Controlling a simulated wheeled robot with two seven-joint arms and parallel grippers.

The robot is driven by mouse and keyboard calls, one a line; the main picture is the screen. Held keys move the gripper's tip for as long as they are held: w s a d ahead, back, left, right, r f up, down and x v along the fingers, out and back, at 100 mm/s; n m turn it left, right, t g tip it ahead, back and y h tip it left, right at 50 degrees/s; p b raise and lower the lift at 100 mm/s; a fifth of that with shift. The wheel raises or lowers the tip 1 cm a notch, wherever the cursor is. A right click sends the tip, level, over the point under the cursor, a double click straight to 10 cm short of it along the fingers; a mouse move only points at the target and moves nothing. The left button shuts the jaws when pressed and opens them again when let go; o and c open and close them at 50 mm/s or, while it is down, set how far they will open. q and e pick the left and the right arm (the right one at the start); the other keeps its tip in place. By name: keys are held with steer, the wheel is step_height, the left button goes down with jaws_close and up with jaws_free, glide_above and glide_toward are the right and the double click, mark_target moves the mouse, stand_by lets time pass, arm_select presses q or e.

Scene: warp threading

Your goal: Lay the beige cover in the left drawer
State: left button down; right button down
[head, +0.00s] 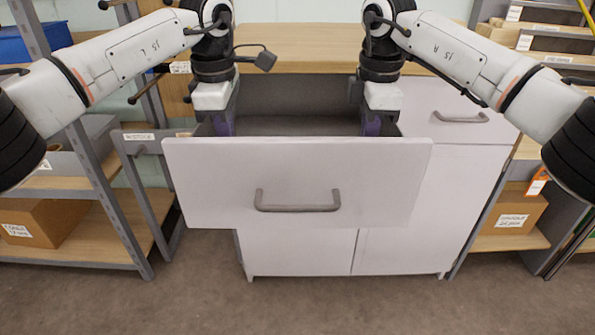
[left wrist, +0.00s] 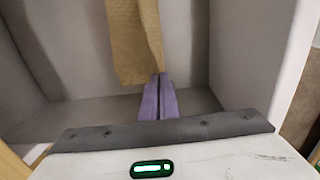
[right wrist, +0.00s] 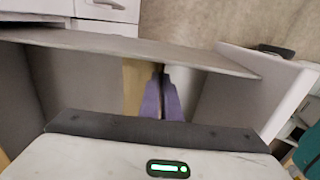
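The left drawer (head: 297,180) is pulled far out of the white cabinet, and both grippers reach down inside it. The beige cover (left wrist: 136,40) shows in the left wrist view as a strip hanging in the drawer, running from the fingertips to the top edge of the picture. My left gripper (left wrist: 157,78) has its purple fingers shut on an end of it. In the right wrist view a narrow part of the cover (right wrist: 134,88) shows beside my right gripper (right wrist: 160,75), whose fingers look closed on it. The drawer front hides the cover in the head view.
A wooden worktop (head: 300,45) lies behind the drawer. A second drawer (head: 462,117) at the right is shut. Shelves with cardboard boxes (head: 508,217) stand at both sides. The floor in front is clear.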

arm_select(q)
steer(key=shift+s+f, duration=0.15)
arm_select(e)
steer(key=shift+s+f, duration=0.15)
arm_select(q)
steer(key=c, duration=1.7)
jaws_free()
arm_select(e)
steer(key=c, duration=1.7)
jaws_free()
